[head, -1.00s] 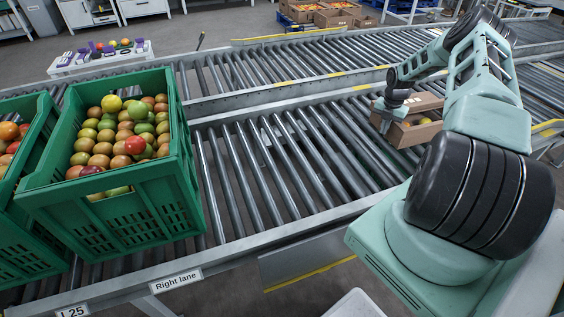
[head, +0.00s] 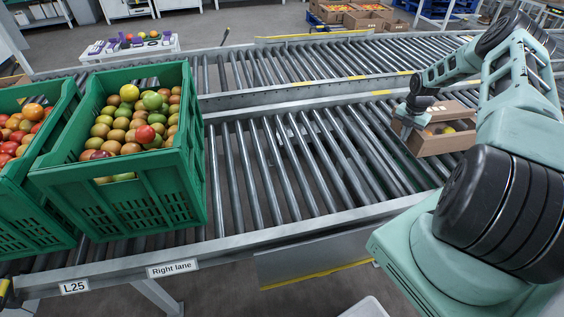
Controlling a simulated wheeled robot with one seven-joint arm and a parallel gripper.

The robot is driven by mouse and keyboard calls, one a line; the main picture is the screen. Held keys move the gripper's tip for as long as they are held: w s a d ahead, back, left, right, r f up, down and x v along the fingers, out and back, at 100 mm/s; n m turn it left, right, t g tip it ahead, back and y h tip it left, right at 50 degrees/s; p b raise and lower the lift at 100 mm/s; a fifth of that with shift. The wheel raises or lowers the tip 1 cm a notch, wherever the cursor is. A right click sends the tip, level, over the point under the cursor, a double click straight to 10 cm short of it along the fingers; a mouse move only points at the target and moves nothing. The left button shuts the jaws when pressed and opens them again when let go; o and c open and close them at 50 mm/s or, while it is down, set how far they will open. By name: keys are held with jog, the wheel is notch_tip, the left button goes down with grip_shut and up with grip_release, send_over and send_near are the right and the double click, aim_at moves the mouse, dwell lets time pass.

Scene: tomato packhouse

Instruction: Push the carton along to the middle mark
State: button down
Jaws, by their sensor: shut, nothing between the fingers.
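The open brown carton (head: 446,143) sits on the near roller lane at the right, with a few tomatoes visible inside. My gripper (head: 405,133) points down at the carton's left end. It is small and partly dark, but its fingers look closed with nothing between them. It seems to be at or against that end; I cannot tell whether it touches. Yellow marks (head: 381,93) show on the rail between the lanes, behind and left of the carton. I cannot tell which is the middle mark. My arm covers the lane right of the carton.
A green crate (head: 150,205) full of tomatoes stands on the near lane at the left, with another green crate (head: 30,215) beside it. Bare rollers (head: 290,165) lie between crate and carton. The near rail (head: 225,248) carries a "Right lane" label. Several cartons stand in the background.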

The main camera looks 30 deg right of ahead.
aim_at(434, 123)
jog(key=shift+s+d+f+b, duration=0.1)
jog(key=shift+s+d+b, duration=0.35)
jog(key=shift+d+b, duration=1.1)
jog(key=shift+s+d+f+b, duration=0.1)
jog(key=shift+s+d+b, duration=0.4)
jog(key=shift+d+b, duration=1)
jog(key=shift+s+d+f+b, duration=0.1)
jog(key=shift+s+d+b, duration=0.55)
jog(key=shift+d, duration=1.55)
jog(key=shift+d+r+b, duration=0.25)
jog(key=shift+d+b, duration=0.25)
jog(key=shift+d, duration=0.05)
jog(key=shift+r, duration=0.1)
